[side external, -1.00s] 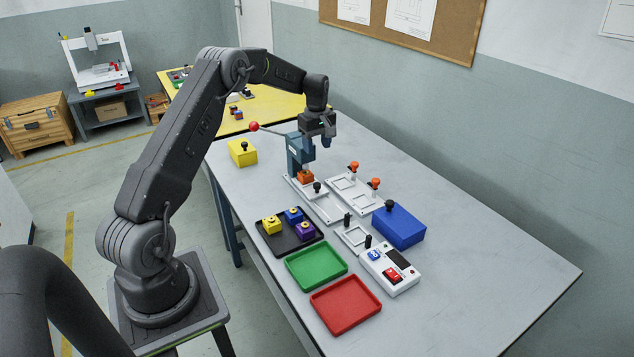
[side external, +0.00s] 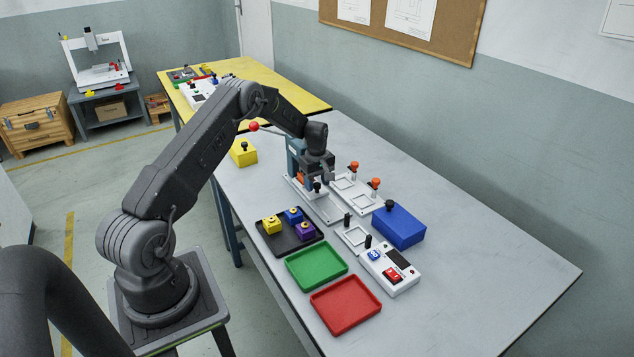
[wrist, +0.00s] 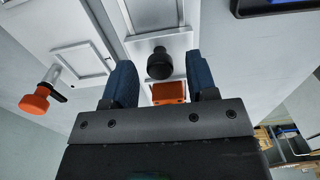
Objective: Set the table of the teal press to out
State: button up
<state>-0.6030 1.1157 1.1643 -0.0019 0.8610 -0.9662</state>
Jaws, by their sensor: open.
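The teal press (side external: 294,152) stands on the grey bench, with a red-ball lever (side external: 254,126) reaching out to the left. Its pale table (side external: 325,208) lies on a rail at its foot and carries an orange block (side external: 301,178) under the press head. A black knob (side external: 318,187) stands on the table's near part. My gripper (side external: 324,178) is low in front of the press, just above the knob. In the wrist view my open jaws (wrist: 160,66) are to either side of the black knob (wrist: 159,64); contact cannot be told. The orange block (wrist: 168,92) shows behind it.
A white fixture with orange-knobbed clamps (side external: 374,183) is close on the right. A blue box (side external: 398,226), a white switch box (side external: 390,270), a black tray of blocks (side external: 283,250), and green (side external: 316,265) and red (side external: 345,304) trays lie nearer. The bench's right side is clear.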

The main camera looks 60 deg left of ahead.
jog(key=shift+c, duration=0.5)
grip_shut()
jog(key=shift+d, duration=0.1)
